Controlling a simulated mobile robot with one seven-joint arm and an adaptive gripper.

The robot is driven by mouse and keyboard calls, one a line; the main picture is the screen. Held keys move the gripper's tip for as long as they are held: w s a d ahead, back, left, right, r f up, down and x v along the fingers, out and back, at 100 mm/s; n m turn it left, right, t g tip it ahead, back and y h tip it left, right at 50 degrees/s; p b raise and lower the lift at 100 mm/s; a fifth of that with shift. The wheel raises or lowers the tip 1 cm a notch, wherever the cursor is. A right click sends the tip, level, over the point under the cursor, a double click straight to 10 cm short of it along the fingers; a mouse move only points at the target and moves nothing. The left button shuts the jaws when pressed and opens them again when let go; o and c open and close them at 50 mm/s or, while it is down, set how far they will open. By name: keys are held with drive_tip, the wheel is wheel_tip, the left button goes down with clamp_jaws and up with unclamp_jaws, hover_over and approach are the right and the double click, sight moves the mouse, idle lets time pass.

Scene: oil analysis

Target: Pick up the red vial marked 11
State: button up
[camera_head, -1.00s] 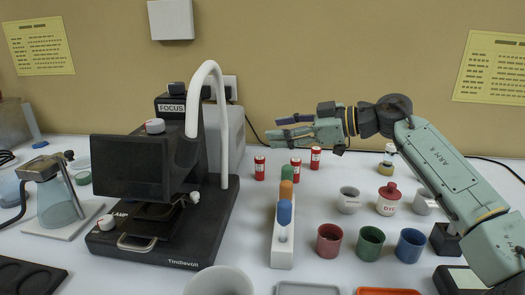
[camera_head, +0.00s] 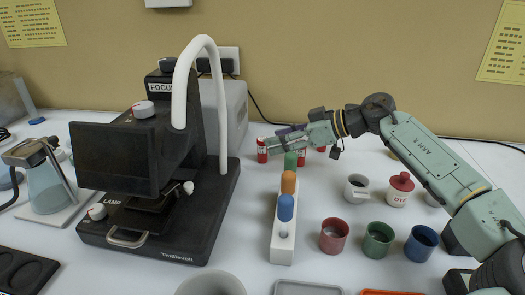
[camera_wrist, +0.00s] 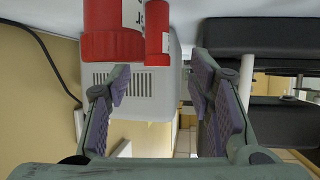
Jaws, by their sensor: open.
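Several small red vials with white labels stand on the table behind the test-tube rack. The left one (camera_head: 262,150) shows clearly; another (camera_head: 301,157) and a right one (camera_head: 321,149) are partly covered by my gripper (camera_head: 288,138). The numbers are too small to read, so I cannot tell which is 11. My gripper points left, open and empty, near the vials' tops. In the wrist view, a large near red vial (camera_wrist: 112,38) and a thinner-looking red vial (camera_wrist: 157,38) appear at the top, beyond the open fingers (camera_wrist: 160,78); neither is between the pads.
A black microscope (camera_head: 205,225) is at left. Red (camera_head: 334,236), green (camera_head: 378,240) and blue (camera_head: 421,243) cups and a red-lidded jar (camera_head: 400,188) stand at right.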

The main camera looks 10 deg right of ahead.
sight(263, 139)
drive_tip(key=x, duration=0.1)
drive_tip(key=p+x, duration=0.1)
drive_tip(key=x, duration=0.2)
drive_tip(key=shift+w+a+r+p, duration=0.2)
drive_tip(key=shift+w+r+p, duration=0.1)
drive_tip(key=shift+p, duration=0.1)
drive_tip(key=shift+w+a+f, duration=0.3)
drive_tip(key=shift+a+f, duration=0.05)
drive_tip(key=shift+c, duration=0.5)
drive_tip(key=c, duration=1)
